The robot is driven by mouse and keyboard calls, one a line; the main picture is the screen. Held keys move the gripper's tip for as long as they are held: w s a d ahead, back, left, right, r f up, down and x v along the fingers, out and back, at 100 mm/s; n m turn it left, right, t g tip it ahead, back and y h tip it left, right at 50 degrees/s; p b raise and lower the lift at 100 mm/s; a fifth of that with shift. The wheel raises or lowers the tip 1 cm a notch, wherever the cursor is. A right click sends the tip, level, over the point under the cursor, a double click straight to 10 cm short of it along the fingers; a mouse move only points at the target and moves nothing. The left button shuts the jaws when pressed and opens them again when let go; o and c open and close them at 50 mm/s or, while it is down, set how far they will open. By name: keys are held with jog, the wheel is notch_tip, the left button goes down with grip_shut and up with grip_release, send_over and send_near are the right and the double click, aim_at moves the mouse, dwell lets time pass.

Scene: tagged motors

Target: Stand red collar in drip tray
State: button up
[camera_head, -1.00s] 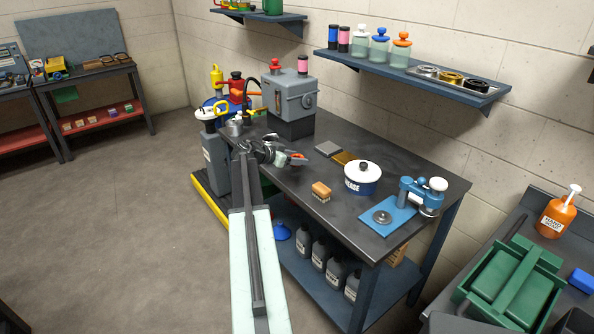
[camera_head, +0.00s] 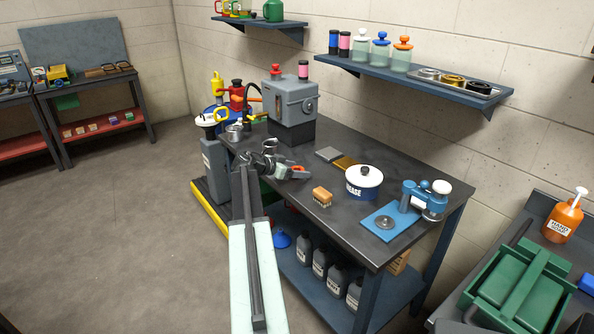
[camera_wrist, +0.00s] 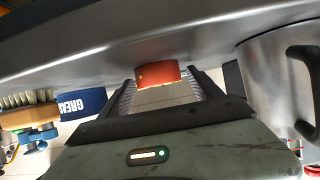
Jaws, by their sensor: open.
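My gripper (camera_head: 290,172) is over the near left part of the bench, with its jaws apart. In the wrist view an orange-red piece (camera_wrist: 157,74), probably the red collar, shows between the open fingertips (camera_wrist: 165,88). Its red also shows at the gripper's end in the head view (camera_head: 298,170). I cannot tell whether the fingers touch it, and its lower part is hidden. I cannot identify the drip tray for certain; a shallow grey tray (camera_head: 490,95) on the wall shelf holds silver, gold and black rings.
A metal mug (camera_wrist: 272,80) is close on the right in the wrist view. A white and blue grease pot (camera_head: 364,183), a brush (camera_head: 322,196) and a blue press (camera_head: 412,200) stand along the bench. A grey machine (camera_head: 290,105) stands behind.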

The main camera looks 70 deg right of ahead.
jog(key=p+v, duration=0.4)
jog(key=v, duration=0.8)
jog(key=shift+p, duration=0.35)
